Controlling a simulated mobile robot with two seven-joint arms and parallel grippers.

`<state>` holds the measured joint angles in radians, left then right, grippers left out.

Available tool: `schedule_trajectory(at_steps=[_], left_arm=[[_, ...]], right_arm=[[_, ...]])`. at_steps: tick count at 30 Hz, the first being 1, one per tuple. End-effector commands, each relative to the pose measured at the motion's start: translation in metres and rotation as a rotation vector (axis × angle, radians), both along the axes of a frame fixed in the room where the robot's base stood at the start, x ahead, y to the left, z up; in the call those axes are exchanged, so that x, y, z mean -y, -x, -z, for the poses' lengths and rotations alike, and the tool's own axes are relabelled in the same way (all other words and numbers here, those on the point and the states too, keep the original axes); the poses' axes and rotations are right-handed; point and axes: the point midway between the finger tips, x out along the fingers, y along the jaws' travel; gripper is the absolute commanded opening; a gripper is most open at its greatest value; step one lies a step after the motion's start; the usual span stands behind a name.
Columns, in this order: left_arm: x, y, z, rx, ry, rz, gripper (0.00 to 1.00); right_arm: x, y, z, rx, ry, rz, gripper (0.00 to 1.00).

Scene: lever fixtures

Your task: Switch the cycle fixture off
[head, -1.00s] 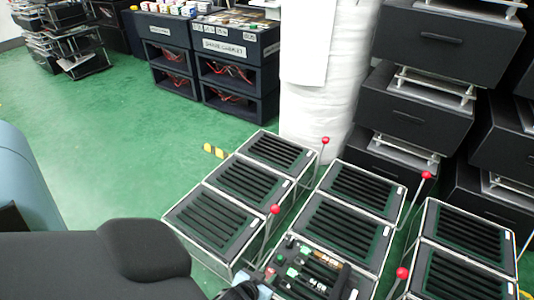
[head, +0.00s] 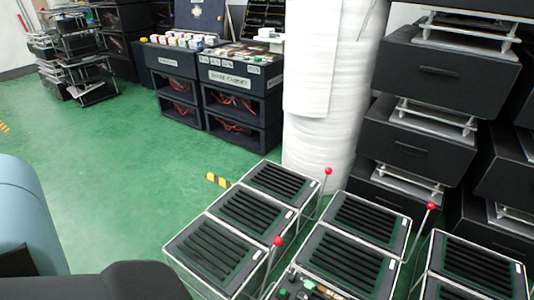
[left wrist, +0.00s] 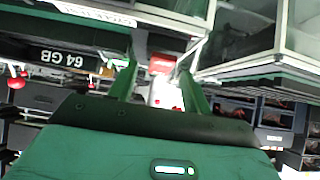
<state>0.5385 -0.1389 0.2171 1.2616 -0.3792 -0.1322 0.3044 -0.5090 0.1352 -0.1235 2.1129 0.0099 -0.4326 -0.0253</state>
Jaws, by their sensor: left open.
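Several black fixtures with slotted tops and metal frames stand at the lower middle and right of the head view, among them a left-hand one (head: 215,252). Levers with red ball knobs rise beside them: a far knob (head: 328,171), a near one (head: 278,241) and a right one (head: 431,206). My left gripper (left wrist: 158,78) is open in the left wrist view. A red and white shape (left wrist: 161,64) shows between its fingers; I cannot tell whether it is a knob. My right gripper is not in view.
A spare cabinet (head: 238,75) stands at the back beside a white wrapped column (head: 318,130). Stacked black drawer units (head: 412,145) fill the right. The green floor (head: 110,190) at left is open. A "64 GB" label (left wrist: 62,57) shows upside down in the wrist view.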

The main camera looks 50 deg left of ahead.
Motion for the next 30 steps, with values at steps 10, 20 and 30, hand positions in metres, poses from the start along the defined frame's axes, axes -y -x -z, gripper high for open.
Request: schedule_trajectory(at_steps=[10,20,30], left_arm=[[0.01,0.04,-0.037,0.002,0.002,0.0,0.49],[0.013,0.052,-0.043,0.001,0.001,-0.001,0.49],[0.013,0.052,-0.043,0.0,0.001,-0.001,0.49]], right_arm=[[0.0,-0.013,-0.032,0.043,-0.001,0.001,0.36],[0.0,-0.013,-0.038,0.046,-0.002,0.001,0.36],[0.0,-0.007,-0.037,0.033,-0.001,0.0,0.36]])
